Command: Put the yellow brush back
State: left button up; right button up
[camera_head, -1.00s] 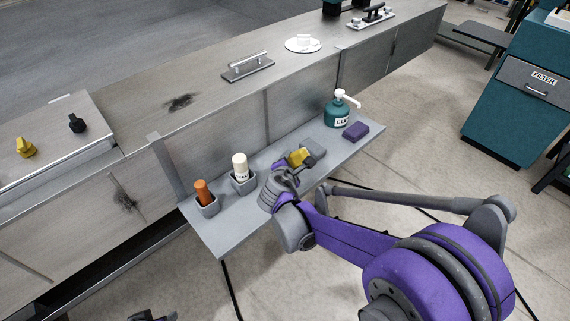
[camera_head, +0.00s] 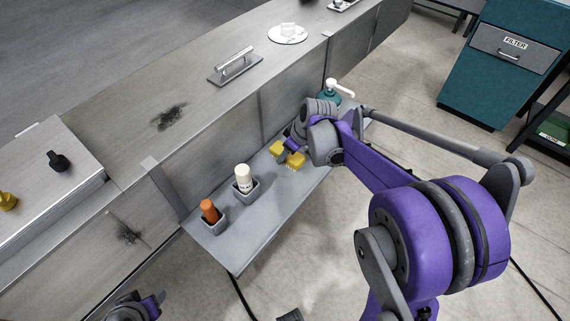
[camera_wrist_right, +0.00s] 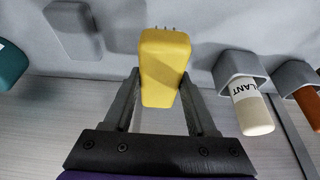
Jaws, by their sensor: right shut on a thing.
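The yellow brush (camera_head: 295,160) is in my right gripper over the grey shelf, right of the white tube. In the right wrist view the brush (camera_wrist_right: 163,60) stands between the two fingers of my right gripper (camera_wrist_right: 160,80), which is shut on it, bristles at its far end. The wrist partly covers it in the head view. A grey block (camera_wrist_right: 72,28) lies on the shelf left of the brush in the wrist view; my arm hides it in the head view. My left gripper (camera_head: 138,306) is at the bottom left, partly cut off, away from the shelf; its jaws are unclear.
On the shelf (camera_head: 228,245), a white tube (camera_head: 243,177) and an orange tube (camera_head: 209,211) stand in grey cups. A teal pump bottle (camera_head: 330,95) is at the far end, partly behind my arm. The metal wall (camera_head: 230,135) runs closely behind the shelf.

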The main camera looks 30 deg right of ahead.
aim_at(294, 156)
notch_tip(294, 156, down, 6)
jog(key=shift+r, duration=0.15)
jog(key=o, duration=1.2)
jog(key=shift+r, duration=0.15)
jog(key=v, duration=1.1)
jog(key=shift+p, duration=0.4)
jog(key=shift+s+a+r, duration=0.15)
jog(key=shift+r, duration=0.15)
jog(key=s+a+f+m+h, duration=0.1)
jog(key=s+a+m, duration=0.1)
jog(key=s+a, duration=0.4)
jog(key=s+a+f+m+t, duration=0.1)
jog(key=s+a, duration=0.4)
jog(key=s, duration=0.6)
jog(key=shift+a+f+m+h, duration=0.4)
jog(key=shift+f+m, duration=0.3)
